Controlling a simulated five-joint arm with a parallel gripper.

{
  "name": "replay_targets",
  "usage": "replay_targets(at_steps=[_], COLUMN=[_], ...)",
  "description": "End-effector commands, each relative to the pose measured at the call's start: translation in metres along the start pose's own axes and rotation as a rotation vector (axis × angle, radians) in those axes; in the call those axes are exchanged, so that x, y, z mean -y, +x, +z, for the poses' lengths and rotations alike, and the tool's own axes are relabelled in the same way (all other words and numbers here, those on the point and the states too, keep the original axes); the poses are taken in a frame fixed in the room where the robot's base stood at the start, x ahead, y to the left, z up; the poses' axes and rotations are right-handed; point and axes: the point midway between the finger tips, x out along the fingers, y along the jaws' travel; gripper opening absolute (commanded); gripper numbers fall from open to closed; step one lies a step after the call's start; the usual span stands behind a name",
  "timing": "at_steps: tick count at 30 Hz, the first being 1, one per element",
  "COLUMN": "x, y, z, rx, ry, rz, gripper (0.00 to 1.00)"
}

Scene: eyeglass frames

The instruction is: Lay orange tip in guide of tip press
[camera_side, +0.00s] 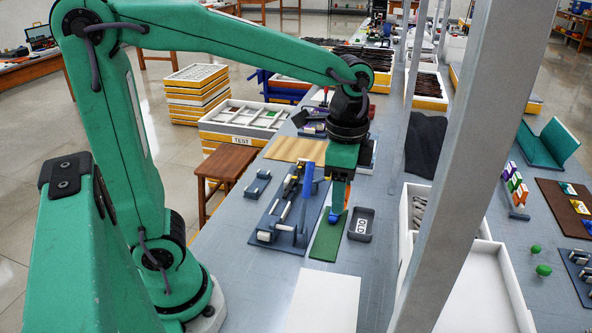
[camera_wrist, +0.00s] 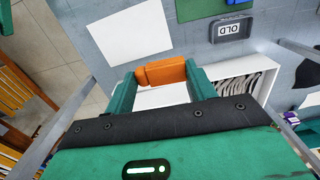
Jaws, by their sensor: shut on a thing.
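The orange tip (camera_wrist: 162,72) is a small orange block clamped crosswise between the two green fingers of my gripper (camera_wrist: 160,80) in the wrist view. The tip is held above the table. A press-like fixture with an upright blue lever (camera_side: 307,188) stands on a dark blue plate just left of my gripper. I cannot make out its guide, and the wrist view does not show this fixture.
A small blue piece (camera_side: 335,215) sits on the green mat below my gripper. A dark tray marked OLD (camera_side: 361,236) lies right of it. A white sheet (camera_side: 322,302) lies in front. A white slatted bin (camera_wrist: 262,65) stands at right. A grey post (camera_side: 470,150) crosses the side view.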

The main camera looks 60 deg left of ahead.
Motion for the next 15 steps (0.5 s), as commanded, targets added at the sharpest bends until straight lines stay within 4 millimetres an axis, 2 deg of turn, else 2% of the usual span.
replay_targets(at_steps=[8, 15], x=[0.037, 0.079], y=[0.003, 0.003], z=[0.020, 0.050], rx=[0.005, 0.005], ry=[-0.008, -0.010], rz=[0.003, 0.004], gripper=[0.34, 0.34])
